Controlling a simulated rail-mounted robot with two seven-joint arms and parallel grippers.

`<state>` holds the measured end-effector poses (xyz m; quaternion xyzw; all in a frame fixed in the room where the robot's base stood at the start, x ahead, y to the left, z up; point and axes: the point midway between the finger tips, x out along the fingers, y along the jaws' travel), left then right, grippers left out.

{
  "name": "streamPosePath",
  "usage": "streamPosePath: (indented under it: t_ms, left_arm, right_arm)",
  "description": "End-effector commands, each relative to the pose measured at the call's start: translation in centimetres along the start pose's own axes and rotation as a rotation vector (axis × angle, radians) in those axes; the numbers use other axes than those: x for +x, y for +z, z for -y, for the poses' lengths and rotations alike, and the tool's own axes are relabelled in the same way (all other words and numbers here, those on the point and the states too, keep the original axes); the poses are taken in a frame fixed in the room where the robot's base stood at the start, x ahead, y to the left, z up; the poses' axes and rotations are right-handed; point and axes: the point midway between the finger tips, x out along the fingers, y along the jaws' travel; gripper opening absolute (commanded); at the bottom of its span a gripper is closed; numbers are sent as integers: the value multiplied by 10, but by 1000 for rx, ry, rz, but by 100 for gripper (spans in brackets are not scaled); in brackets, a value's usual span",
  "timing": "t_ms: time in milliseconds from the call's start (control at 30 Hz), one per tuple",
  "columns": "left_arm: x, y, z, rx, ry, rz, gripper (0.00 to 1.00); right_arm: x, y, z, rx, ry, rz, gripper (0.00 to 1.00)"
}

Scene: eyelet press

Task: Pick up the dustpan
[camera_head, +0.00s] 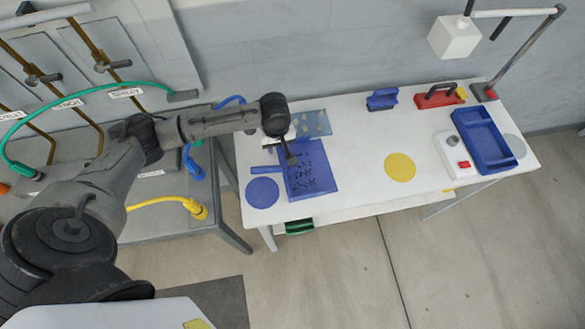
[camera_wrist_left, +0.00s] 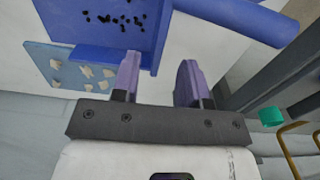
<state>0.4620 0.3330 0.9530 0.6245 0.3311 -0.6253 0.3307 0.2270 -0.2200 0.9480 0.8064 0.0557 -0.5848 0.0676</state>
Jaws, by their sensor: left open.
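The blue dustpan (camera_head: 318,180) lies on the white table's left part, with small black pieces on its pan. Its handle (camera_head: 264,169) points left. In the left wrist view the pan (camera_wrist_left: 75,30) is at top left and the round handle (camera_wrist_left: 240,18) at top right. My left gripper (camera_head: 289,155) is over the dustpan's left side. In the left wrist view the gripper's (camera_wrist_left: 158,80) two purple fingers are apart with nothing between them. The handle lies beyond the fingertips; I cannot tell the exact gap. My right gripper is in neither view.
A light-blue plate with tan pieces (camera_head: 316,123) lies behind the dustpan. A blue disc (camera_head: 262,193) and a yellow disc (camera_head: 400,167) mark the white table (camera_head: 352,160). A blue tray (camera_head: 492,151) and a red block with black handle (camera_head: 437,99) stand right. The table's middle is mostly clear.

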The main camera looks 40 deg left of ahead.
Motion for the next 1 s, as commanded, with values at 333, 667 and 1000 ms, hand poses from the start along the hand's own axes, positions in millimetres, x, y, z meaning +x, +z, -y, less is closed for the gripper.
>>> streamPosePath:
  t_ms: [333,667,1000]
  left_arm:
    - [25,3,-1,1,-1,0,40]
    - [58,5,-1,0,0,-1,40]
    - [60,5,-1,1,1,-2,36]
  right_arm:
    - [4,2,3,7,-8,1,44]
    - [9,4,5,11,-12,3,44]
    - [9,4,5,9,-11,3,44]
